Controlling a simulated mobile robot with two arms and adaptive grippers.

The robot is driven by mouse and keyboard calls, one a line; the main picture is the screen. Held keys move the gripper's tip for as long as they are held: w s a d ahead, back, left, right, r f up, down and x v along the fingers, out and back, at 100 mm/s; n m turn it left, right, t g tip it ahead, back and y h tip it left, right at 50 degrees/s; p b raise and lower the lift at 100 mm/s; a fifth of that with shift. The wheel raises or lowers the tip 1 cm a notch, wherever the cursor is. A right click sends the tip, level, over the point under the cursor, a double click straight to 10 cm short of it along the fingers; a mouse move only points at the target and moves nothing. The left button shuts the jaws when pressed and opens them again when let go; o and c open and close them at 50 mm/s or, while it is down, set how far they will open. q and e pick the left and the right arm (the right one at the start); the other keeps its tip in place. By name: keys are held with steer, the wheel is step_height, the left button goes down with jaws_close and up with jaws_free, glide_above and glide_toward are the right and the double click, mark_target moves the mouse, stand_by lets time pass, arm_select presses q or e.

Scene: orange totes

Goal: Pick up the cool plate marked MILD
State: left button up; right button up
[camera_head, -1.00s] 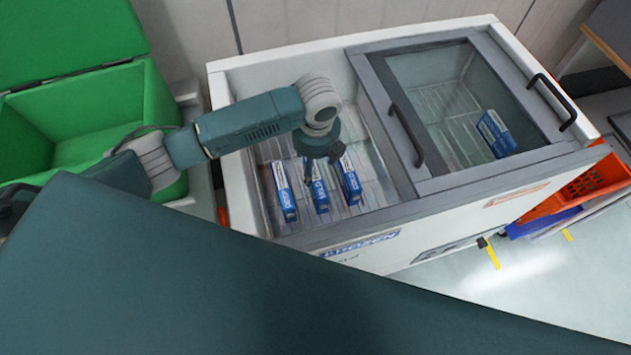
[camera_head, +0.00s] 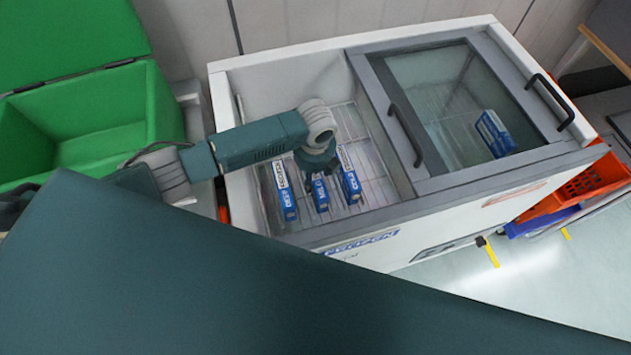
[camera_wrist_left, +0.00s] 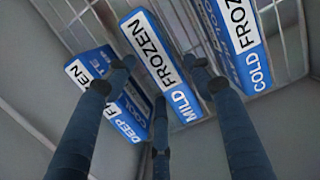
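The blue-and-white plate marked MILD (camera_head: 321,200) stands on edge in the open bay of the freezer chest, between the DEEP plate (camera_head: 287,196) and the COLD plate (camera_head: 350,184). My left gripper (camera_head: 319,178) points down over the MILD plate and hides its upper part in the head view. In the left wrist view, the fingers of my left gripper (camera_wrist_left: 161,82) are spread, with the MILD FROZEN label (camera_wrist_left: 160,62) between them. The DEEP plate (camera_wrist_left: 128,118) is on the left there and the COLD plate (camera_wrist_left: 240,40) on the right. My right gripper is not in view.
The freezer chest (camera_head: 222,95) has a white rim and a wire-rack floor. Its grey-framed glass lid (camera_head: 420,185) covers the right half, with another blue plate (camera_head: 494,134) under the glass. A green bin (camera_head: 165,105) stands left; an orange crate (camera_head: 590,180) sits right.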

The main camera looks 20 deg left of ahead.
arm_select(q)
jaws_close()
steer(key=shift+w+r, duration=0.1)
